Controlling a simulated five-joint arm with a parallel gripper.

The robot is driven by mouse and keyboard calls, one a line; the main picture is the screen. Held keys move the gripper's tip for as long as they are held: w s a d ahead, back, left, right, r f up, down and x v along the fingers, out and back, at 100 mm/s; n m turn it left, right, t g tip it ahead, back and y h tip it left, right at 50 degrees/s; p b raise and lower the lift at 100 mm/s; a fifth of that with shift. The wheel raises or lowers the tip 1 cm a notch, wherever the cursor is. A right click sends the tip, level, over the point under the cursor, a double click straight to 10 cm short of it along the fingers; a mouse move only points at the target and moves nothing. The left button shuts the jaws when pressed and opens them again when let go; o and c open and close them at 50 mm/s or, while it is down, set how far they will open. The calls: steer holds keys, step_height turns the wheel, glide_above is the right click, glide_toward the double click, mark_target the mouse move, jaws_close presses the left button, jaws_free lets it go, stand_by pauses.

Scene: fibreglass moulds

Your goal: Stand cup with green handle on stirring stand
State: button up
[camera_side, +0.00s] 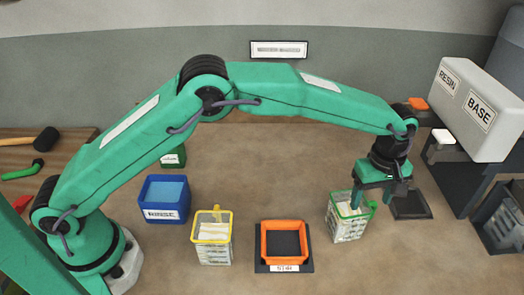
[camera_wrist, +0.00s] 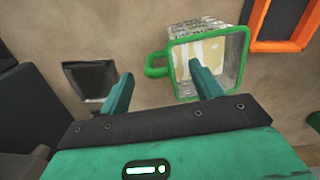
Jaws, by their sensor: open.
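The cup with green handle (camera_side: 348,230) stands upright on the tan bench, a clear-walled cup with a green rim and pale contents. In the wrist view, the cup (camera_wrist: 208,54) is right of centre and its handle (camera_wrist: 156,65) sticks out to the left. My gripper (camera_side: 372,198) is open and empty at the cup's right side, over the handle. In the wrist view, the handle lies between the fingers of my gripper (camera_wrist: 162,88); I cannot tell how far below. The stirring stand (camera_side: 284,268), a black base with an orange frame and a STIR label, is left of the cup and empty.
A cup with yellow handle (camera_side: 213,252) stands left of the stand. Further left is the blue RINSE tub (camera_side: 166,214). A white RESIN BASE container (camera_side: 482,105) is on a dark rack at right. A dark square pad (camera_side: 411,206) lies right of my gripper. Bench between cup and stand is clear.

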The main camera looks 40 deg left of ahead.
steer(key=shift+f, duration=0.1)
steer(key=shift+f, duration=2.5)
steer(key=shift+c, duration=0.3)
jaws_close()
